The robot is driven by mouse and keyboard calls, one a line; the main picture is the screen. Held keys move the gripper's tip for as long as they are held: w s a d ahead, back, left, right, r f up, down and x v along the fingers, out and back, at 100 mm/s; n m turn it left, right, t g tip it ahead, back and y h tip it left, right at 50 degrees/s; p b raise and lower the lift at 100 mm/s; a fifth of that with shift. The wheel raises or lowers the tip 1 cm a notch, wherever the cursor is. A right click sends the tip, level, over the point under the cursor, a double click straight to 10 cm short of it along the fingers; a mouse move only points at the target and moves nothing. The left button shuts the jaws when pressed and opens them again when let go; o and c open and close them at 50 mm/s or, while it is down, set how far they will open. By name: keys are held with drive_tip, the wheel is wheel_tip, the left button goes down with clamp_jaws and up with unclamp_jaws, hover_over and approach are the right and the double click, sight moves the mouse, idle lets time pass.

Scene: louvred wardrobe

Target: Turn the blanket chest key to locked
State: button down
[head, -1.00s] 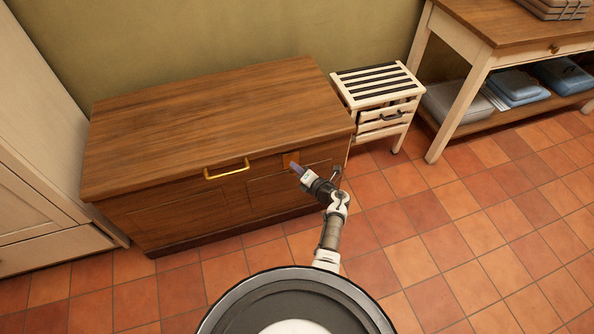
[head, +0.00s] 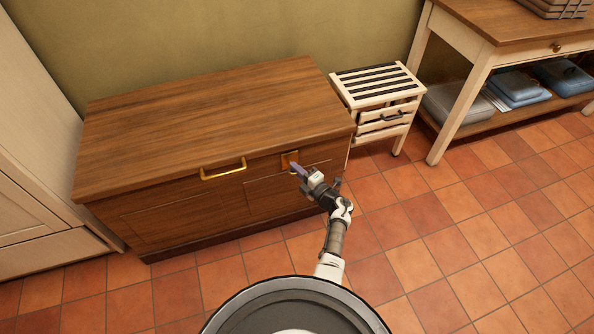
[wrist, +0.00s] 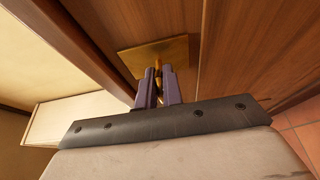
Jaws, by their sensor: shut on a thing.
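The blanket chest (head: 215,120) is a brown wooden chest with a closed lid and a brass handle (head: 223,170) on its front. A brass lock plate (head: 289,158) sits at the front, right of the handle; it also shows in the wrist view (wrist: 176,50). The key (wrist: 157,66) is a small brass piece standing out from the plate. My gripper (wrist: 158,80) is at the plate, its purple fingers shut on the key. In the head view my gripper (head: 297,168) is just in front of the lock. Most of the key is hidden between the fingers.
A white slatted stand (head: 378,88) is right of the chest, and a white table (head: 482,60) with a lower shelf is farther right. A pale wardrobe (head: 35,170) is close on the left. The tiled floor (head: 450,250) at the right is clear.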

idle(0.3)
drive_tip(key=c, duration=1.5)
unclamp_jaws()
drive_tip(key=shift+c, duration=0.2)
drive_tip(key=v, duration=1.3)
drive_tip(key=shift+s+d+p, duration=0.2)
drive_tip(key=shift+s+p, duration=0.1)
drive_tip(key=shift+s, duration=0.05)
